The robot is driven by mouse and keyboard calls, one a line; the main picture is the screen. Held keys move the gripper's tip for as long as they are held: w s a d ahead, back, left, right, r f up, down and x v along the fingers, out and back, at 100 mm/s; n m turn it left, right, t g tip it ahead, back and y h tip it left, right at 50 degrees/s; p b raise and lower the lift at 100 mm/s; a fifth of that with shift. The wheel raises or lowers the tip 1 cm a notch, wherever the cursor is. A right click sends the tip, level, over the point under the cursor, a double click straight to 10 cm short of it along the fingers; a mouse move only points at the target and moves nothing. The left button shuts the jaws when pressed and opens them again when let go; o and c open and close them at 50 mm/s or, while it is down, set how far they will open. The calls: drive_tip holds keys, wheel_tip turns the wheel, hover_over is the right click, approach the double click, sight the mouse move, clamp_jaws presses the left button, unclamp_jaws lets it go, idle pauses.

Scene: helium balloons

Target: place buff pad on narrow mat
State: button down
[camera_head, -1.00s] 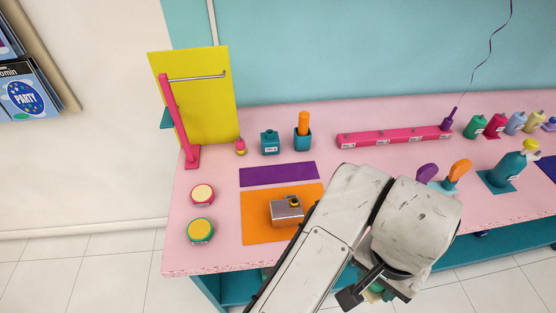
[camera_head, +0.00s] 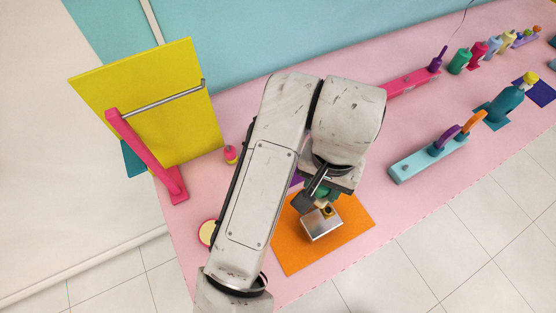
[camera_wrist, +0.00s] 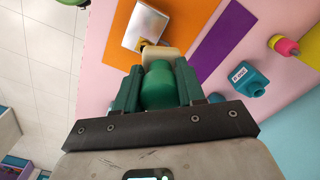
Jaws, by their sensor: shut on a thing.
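My gripper (camera_wrist: 158,82) is shut on the green handle of the buff pad (camera_wrist: 163,55). The cream block at its end points away from my wrist. In the head view my gripper (camera_head: 319,192) hangs over the counter beside the silver box, and the pad's green part shows just below it. The narrow mat is a purple strip (camera_wrist: 226,46), bare where it shows, to the right of the pad in the wrist view. In the head view my arm hides most of the purple strip (camera_head: 296,180).
A silver box (camera_head: 322,225) with a yellow and black top stands on an orange mat (camera_head: 291,255), close to the pad. A teal holder (camera_wrist: 249,80) and a pink-and-yellow item (camera_wrist: 284,45) stand beyond the strip. A pink stand (camera_head: 147,160) rises at left.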

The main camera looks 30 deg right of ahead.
drive_tip(key=w+f, duration=0.3)
drive_tip(key=w, duration=0.1)
drive_tip(key=w+f+b, duration=0.1)
drive_tip(key=w+f, duration=0.2)
drive_tip(key=w, duration=0.1)
drive_tip(key=w+f+b, duration=0.1)
drive_tip(key=w+f, duration=0.2)
drive_tip(key=w, duration=0.1)
drive_tip(key=shift+w+d, duration=0.15)
drive_tip(key=shift+w+f, duration=0.2)
drive_tip(key=shift+f, duration=0.1)
drive_tip(key=shift+w+f+b, duration=0.1)
drive_tip(key=shift+f+b, duration=0.3)
drive_tip(key=shift+f, duration=1.05)
drive_tip(key=shift+f, duration=0.15)
drive_tip(key=c, duration=0.7)
unclamp_jaws()
